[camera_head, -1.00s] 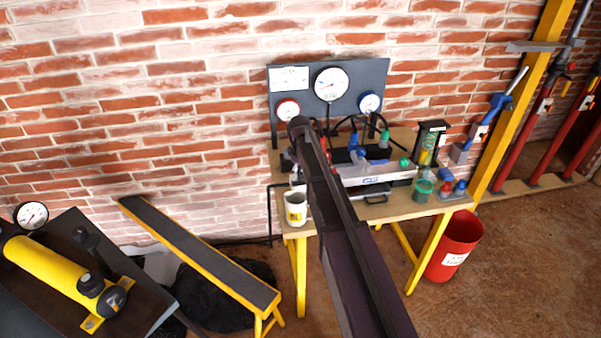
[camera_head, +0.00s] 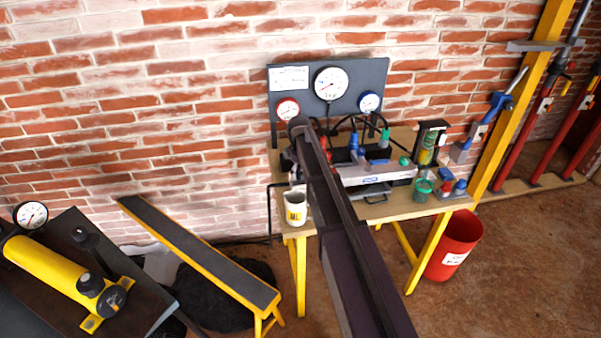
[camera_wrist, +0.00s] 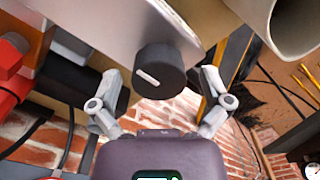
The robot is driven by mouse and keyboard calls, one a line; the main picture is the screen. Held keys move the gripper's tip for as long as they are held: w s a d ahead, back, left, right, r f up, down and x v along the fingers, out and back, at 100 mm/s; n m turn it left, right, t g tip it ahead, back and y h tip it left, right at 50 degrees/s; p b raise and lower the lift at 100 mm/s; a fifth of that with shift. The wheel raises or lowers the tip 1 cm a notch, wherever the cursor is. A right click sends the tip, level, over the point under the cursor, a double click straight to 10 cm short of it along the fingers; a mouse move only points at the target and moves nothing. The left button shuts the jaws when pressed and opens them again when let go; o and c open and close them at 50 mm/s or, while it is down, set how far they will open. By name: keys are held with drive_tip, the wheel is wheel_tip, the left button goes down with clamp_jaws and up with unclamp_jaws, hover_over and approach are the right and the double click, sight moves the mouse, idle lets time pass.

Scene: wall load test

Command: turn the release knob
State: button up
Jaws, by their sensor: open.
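The release knob (camera_wrist: 160,71) is a black round knob with a white mark on its face. In the wrist view it sits at the upper middle, on the edge of a pale metal panel (camera_wrist: 90,25). My gripper (camera_wrist: 162,88) is open, with one finger to the left of the knob and one to the right. The knob lies between the fingers; I see no clear contact. In the head view my dark arm reaches over the workbench (camera_head: 410,203) and hides the knob and most of my gripper.
A white cup (camera_head: 296,207) with a yellow label stands by my arm at the bench's left front. A gauge board (camera_head: 365,72) rises behind. Blue and green fittings crowd the bench's right side. A red bin (camera_head: 455,245) stands to the right, and a yellow-edged sloping bench (camera_head: 200,250) to the left.

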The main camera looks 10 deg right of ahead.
sight(300, 171)
drive_tip(key=shift+m, duration=0.5)
drive_tip(key=m, duration=0.7)
drive_tip(key=shift+m, duration=0.4)
drive_tip(key=m, duration=0.4)
drive_tip(key=shift+m, duration=0.3)
drive_tip(key=m, duration=0.4)
drive_tip(key=shift+m, duration=0.4)
wheel_tip(300, 171, up, 14)
drive_tip(key=p, duration=1.4)
drive_tip(key=s+f+n+b, duration=0.2)
drive_tip(key=s+n, duration=0.1)
drive_tip(key=s, duration=0.7)
drive_tip(key=s+f+n+b, duration=0.3)
drive_tip(key=s, duration=0.6)
drive_tip(key=s+f+n+b, duration=0.3)
drive_tip(key=s, duration=0.7)
drive_tip(key=shift+s+d+f, duration=0.15)
drive_tip(key=shift+s+f, duration=0.1)
drive_tip(key=shift+s, duration=0.1)
